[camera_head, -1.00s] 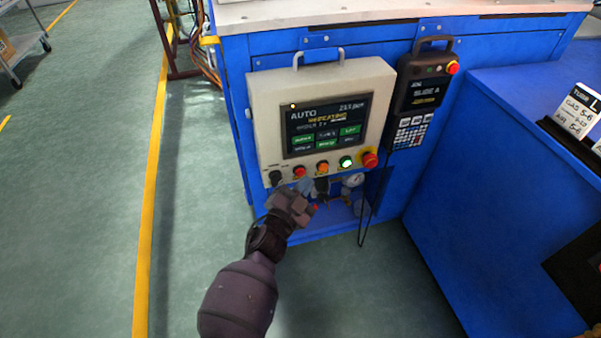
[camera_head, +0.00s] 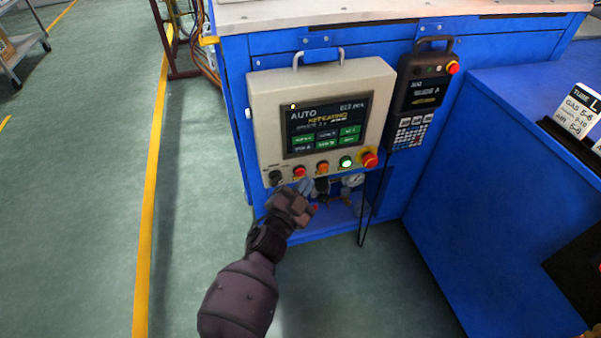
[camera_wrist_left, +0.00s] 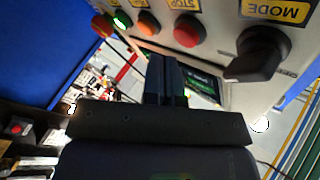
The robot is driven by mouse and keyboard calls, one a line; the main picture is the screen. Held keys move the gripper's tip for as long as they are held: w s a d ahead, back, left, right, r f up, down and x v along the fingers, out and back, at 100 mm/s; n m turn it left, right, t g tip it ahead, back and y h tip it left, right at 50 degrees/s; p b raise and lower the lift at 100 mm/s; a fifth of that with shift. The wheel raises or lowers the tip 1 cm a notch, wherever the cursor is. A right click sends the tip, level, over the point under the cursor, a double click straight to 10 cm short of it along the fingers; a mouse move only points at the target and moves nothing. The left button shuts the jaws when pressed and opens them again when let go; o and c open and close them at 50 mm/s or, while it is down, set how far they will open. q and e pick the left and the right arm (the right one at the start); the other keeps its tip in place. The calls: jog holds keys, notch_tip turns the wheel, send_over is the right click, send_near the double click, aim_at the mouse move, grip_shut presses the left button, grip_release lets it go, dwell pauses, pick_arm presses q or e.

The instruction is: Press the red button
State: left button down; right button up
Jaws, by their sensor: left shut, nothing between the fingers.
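A beige control box (camera_head: 262,118) on the blue machine carries a row of controls under its screen. The red button (camera_head: 300,171) sits between a black mode knob (camera_head: 276,177) and an orange button (camera_head: 322,167). In the left wrist view the red button (camera_wrist_left: 187,30) shows beside the mode knob (camera_wrist_left: 262,48) and the orange button (camera_wrist_left: 147,24). My left gripper (camera_head: 305,188) is shut and empty, just below the row of controls. In the left wrist view its fingertips (camera_wrist_left: 165,65) are apart from the red button in the picture. My right gripper is out of view.
A green lit button (camera_head: 346,162) and a red mushroom button on yellow (camera_head: 370,159) lie further right on the row. A handheld pendant (camera_head: 422,92) hangs to the right. A pressure gauge (camera_head: 353,180) sits below the box. A blue cabinet (camera_head: 430,220) bounds the right side.

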pick_arm(q)
jog(key=shift+w, duration=0.15)
dwell(0.7)
jog(key=shift+w+a, duration=0.15)
jog(key=shift+w, duration=0.1)
